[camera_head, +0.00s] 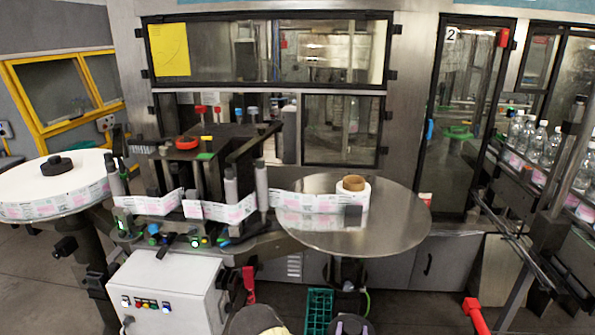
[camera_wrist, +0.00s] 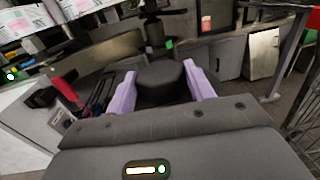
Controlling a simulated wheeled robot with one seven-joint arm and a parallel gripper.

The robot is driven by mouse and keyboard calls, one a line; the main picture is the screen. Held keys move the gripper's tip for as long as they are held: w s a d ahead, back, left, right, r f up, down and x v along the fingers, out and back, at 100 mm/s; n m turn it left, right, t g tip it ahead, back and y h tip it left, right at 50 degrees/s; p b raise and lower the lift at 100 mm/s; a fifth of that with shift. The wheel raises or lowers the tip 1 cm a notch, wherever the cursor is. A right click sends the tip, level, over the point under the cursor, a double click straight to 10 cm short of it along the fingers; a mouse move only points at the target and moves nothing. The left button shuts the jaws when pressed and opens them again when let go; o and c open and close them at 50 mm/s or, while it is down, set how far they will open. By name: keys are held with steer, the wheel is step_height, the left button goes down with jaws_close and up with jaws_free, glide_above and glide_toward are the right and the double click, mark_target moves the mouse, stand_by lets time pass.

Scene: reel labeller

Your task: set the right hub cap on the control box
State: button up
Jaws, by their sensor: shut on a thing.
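The right hub cap (camera_wrist: 160,82) is a black round knob. In the wrist view it sits between the two pale purple fingers of my gripper (camera_wrist: 162,90), which is shut on it. In the head view, a dark part of my gripper (camera_head: 350,326) shows at the bottom edge, and the cap is hard to make out there. The control box (camera_head: 160,285) is a white box with a flat top and small coloured buttons on its front, at the lower left. In the wrist view, the box (camera_wrist: 30,125) seems to be the pale shape at left. The gripper is to the right of the box, apart from it.
A steel disc (camera_head: 400,228) with a small label roll (camera_head: 353,190) stands behind my gripper. A full label reel (camera_head: 50,190) with another black cap (camera_head: 57,165) is at far left. A green crate (camera_head: 318,310) and red-handled tool (camera_head: 249,282) lie between box and gripper.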

steer(key=s+f+n+y, duration=0.2)
steer(key=s+f+y, duration=0.1)
steer(key=s+f, duration=0.3)
step_height(320, 180, down, 2)
steer(key=shift+d+f+y, duration=0.15)
steer(key=shift+y, duration=0.25)
steer(key=shift+n, duration=0.3)
